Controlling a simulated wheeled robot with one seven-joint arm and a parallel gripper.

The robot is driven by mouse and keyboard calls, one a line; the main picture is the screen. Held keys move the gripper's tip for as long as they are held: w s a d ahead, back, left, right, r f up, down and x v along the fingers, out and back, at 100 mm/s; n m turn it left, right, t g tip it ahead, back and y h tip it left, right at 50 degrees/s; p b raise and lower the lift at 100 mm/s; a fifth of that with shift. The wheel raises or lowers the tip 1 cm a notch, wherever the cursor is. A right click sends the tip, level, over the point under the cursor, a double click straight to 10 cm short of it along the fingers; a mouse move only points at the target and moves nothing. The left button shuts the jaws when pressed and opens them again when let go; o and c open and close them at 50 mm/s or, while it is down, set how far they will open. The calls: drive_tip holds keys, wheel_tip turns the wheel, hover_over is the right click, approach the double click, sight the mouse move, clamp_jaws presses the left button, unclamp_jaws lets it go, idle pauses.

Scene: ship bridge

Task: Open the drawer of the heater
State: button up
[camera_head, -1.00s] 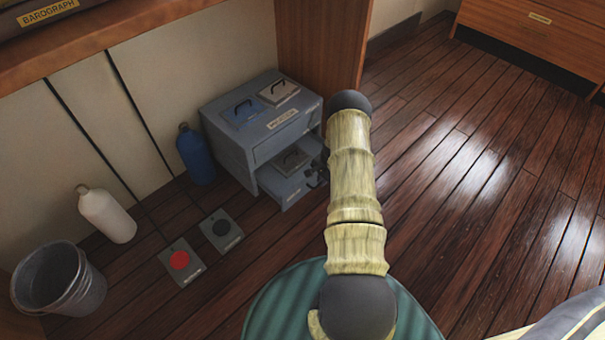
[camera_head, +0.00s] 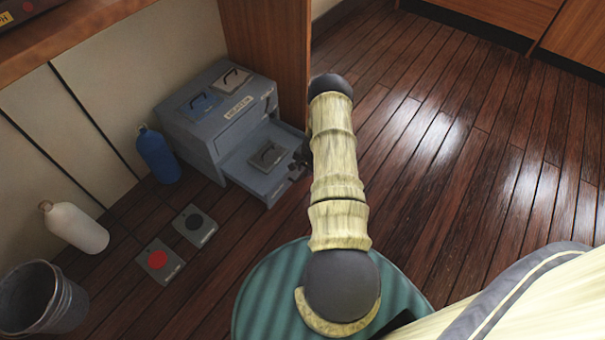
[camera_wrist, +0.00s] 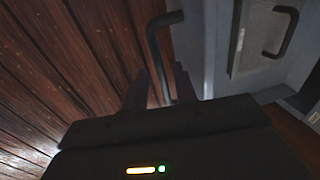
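The heater (camera_head: 203,136) is a grey-blue box with a label on its front, standing on the floor against the wall. Its lower drawer (camera_head: 262,187) is pulled out and holds a small grey plate with a dark handle (camera_head: 268,154). My gripper (camera_head: 301,157) is at the drawer's front, partly hidden behind my arm. In the wrist view, the fingers of my gripper (camera_wrist: 162,80) stand on both sides of the dark bar handle (camera_wrist: 156,50) of the drawer and appear shut on it. The plate in the drawer also shows there (camera_wrist: 258,32).
A blue plate (camera_head: 196,110) and a pale plate (camera_head: 231,83) lie on the heater. A blue bottle (camera_head: 158,155), white bottle (camera_head: 75,228), bucket (camera_head: 40,300), red-dot tile (camera_head: 160,262) and black-dot tile (camera_head: 195,226) are to the left. The wooden floor at right is clear.

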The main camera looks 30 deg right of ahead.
drive_tip(key=shift+a, duration=0.35)
drive_tip(key=s+r+p, duration=0.1)
drive_tip(key=r+p, duration=0.1)
drive_tip(key=r, duration=0.3)
drive_tip(key=s+r+p, duration=0.1)
drive_tip(key=r+p, duration=0.2)
drive_tip(key=r, duration=0.3)
drive_tip(key=s+d+r+p, duration=0.1)
drive_tip(key=r+p, duration=0.1)
drive_tip(key=r, duration=0.4)
drive_tip(key=shift+p, duration=0.3)
